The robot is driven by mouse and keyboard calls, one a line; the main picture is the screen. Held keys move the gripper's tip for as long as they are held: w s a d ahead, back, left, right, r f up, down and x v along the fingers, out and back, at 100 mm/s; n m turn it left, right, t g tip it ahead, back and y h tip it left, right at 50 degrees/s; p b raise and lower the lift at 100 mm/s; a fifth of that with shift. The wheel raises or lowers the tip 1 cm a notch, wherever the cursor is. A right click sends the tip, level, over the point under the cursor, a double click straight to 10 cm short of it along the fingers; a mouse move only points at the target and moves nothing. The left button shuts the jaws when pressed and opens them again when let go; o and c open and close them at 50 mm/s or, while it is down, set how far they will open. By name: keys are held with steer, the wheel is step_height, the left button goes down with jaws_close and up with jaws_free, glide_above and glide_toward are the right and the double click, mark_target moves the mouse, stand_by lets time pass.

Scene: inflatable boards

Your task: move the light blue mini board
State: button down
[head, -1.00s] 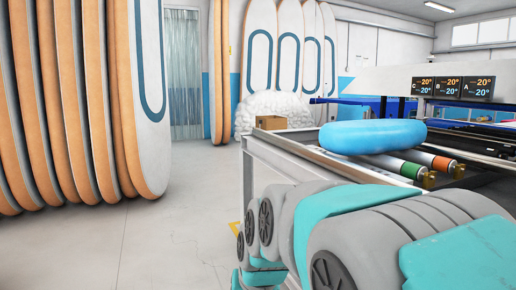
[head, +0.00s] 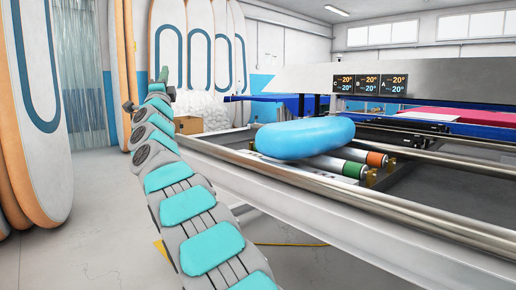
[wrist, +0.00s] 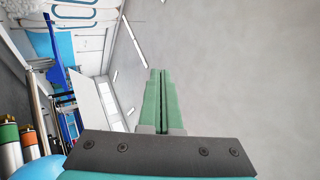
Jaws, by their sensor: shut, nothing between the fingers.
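The light blue mini board (head: 304,137) is a rounded, puffy shape. In the head view it lies on rollers at the near left part of the machine. A small part of the light blue mini board (wrist: 38,170) shows at the lower left corner of the wrist view. My gripper (head: 164,74) is at the far end of my raised arm, left of the board and apart from it, pointing up. In the wrist view the two green fingers of my gripper (wrist: 161,72) are together with nothing between them.
The machine's metal rail (head: 400,215) runs along its front. Rollers with green (head: 352,169) and orange (head: 376,159) ends lie beside and under the board. A cardboard box (head: 188,125) stands behind my arm. Tall boards (head: 168,50) stand at the left and back. Floor shows at lower left.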

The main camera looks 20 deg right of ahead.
steer(key=d+m+g+h, duration=0.2)
steer(key=d+m+h, duration=0.1)
steer(key=m+h, duration=0.55)
steer(key=m+g+h, duration=0.3)
steer(key=m+g, duration=1.3)
steer(key=m, duration=0.5)
glide_toward(265, 147)
steer(key=shift+y, duration=0.25)
steer(key=p+x, duration=0.1)
steer(key=x, duration=0.1)
steer(key=p+x, duration=0.1)
steer(key=r+p+x, duration=0.1)
steer(key=x, duration=0.1)
steer(key=shift+w+d, duration=0.25)
steer(key=shift+d, duration=0.05)
steer(key=shift+w+d+f, duration=0.15)
steer(key=shift+d, duration=0.35)
